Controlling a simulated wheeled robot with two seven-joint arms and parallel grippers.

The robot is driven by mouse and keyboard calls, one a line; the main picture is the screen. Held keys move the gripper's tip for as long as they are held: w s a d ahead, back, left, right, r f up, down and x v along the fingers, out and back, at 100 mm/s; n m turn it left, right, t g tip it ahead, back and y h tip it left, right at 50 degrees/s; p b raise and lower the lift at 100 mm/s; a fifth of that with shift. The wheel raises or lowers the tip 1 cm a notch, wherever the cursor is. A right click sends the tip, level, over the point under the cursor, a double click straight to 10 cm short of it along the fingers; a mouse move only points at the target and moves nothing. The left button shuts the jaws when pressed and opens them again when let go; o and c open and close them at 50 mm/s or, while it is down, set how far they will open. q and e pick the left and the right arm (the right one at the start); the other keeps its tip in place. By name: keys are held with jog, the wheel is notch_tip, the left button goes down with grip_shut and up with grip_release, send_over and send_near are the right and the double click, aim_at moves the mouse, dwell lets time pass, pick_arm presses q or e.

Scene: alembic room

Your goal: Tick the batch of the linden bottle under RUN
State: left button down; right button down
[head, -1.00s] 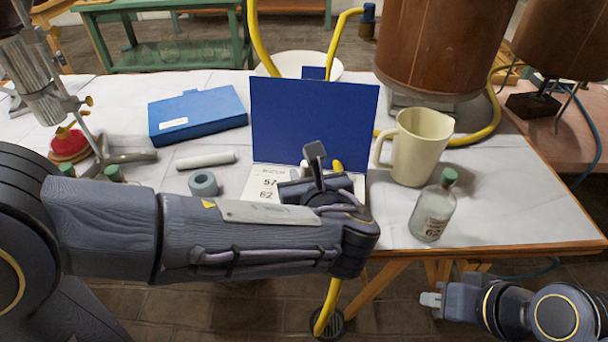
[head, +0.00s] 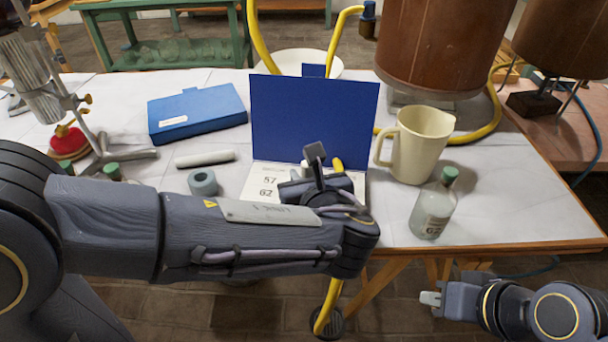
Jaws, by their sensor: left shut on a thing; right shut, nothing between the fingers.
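A clear glass bottle (head: 433,208) with a green cap stands upright at the table's front right. Its label seems to read 62; I cannot read a name. A white sheet (head: 262,181) lies in front of an upright blue panel (head: 313,122), with 57 and 62 printed one above the other. My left gripper (head: 303,186) is over the sheet and hides its right part, so no RUN heading shows. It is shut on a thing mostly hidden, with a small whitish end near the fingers. My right gripper (head: 430,299) is shut and empty, off the table's front edge.
A cream jug (head: 414,146) stands behind the bottle, before a large brown vessel (head: 440,45). A blue case (head: 197,115), a white roll (head: 206,158) and a grey ring (head: 203,182) lie left of the sheet. A yellow hose (head: 484,132) curves behind the jug.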

pick_arm(q)
jog(key=shift+s+d, duration=0.2)
jog(key=shift+s, duration=0.2)
dwell(0.6)
jog(key=shift+w+d+p, duration=0.6)
jog(key=shift+w+p, duration=0.1)
jog(key=shift+p, duration=0.25)
dwell(1.5)
notch_tip(320, 180, up, 6)
jog(key=p, duration=0.5)
dwell(0.3)
dwell(0.5)
